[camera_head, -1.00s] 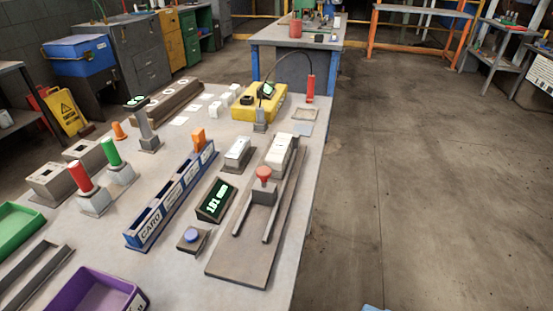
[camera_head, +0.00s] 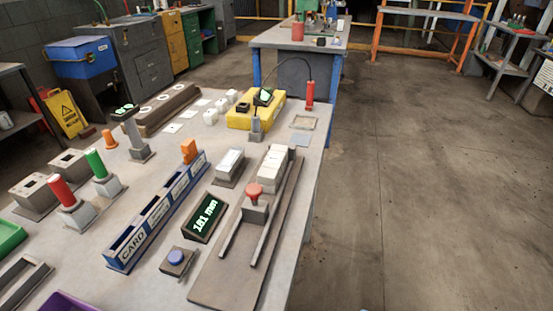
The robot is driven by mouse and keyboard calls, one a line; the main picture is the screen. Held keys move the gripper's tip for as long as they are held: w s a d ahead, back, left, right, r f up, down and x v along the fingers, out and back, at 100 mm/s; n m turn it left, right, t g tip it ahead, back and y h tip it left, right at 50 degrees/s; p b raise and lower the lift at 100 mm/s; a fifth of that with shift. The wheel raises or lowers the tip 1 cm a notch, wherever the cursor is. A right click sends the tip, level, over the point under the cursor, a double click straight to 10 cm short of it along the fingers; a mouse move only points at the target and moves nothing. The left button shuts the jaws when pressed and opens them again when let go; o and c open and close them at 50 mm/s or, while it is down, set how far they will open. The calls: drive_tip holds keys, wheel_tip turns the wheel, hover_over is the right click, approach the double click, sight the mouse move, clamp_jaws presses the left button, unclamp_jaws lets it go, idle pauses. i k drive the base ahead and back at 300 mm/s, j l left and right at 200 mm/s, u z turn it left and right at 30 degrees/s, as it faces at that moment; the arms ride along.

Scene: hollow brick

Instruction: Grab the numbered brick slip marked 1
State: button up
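No slip with a readable number 1 shows in the head view. Several small pale blocks (camera_head: 211,116) lie at the back middle of the table, near flat white pieces (camera_head: 173,128). A pale block on a grey base (camera_head: 230,161) stands nearer the middle. More pale blocks (camera_head: 272,166) sit side by side at the far end of a brown railed board (camera_head: 237,283). Any marks on these are too small to read, so I cannot tell which is slip 1. My gripper is not in view.
A blue card rack (camera_head: 128,250), a display reading 181 mm (camera_head: 205,217), a blue button (camera_head: 176,257), and red (camera_head: 61,192) and green (camera_head: 95,163) upright cylinders crowd the table. A yellow case (camera_head: 240,121) stands behind. The floor (camera_head: 430,190) to the right is clear.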

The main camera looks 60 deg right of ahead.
sight(271, 173)
drive_tip(key=l+u, duration=0.15)
drive_tip(key=l, duration=0.6)
drive_tip(key=i+l+u, duration=0.1)
drive_tip(key=l, duration=0.7)
drive_tip(key=l+u, duration=0.15)
drive_tip(key=l, duration=0.65)
drive_tip(key=l+u, duration=0.1)
drive_tip(key=l, duration=0.65)
drive_tip(key=k+l+u, duration=0.15)
drive_tip(key=l, duration=0.65)
drive_tip(key=l+u, duration=0.1)
drive_tip(key=l, duration=0.65)
drive_tip(key=i, duration=0.35)
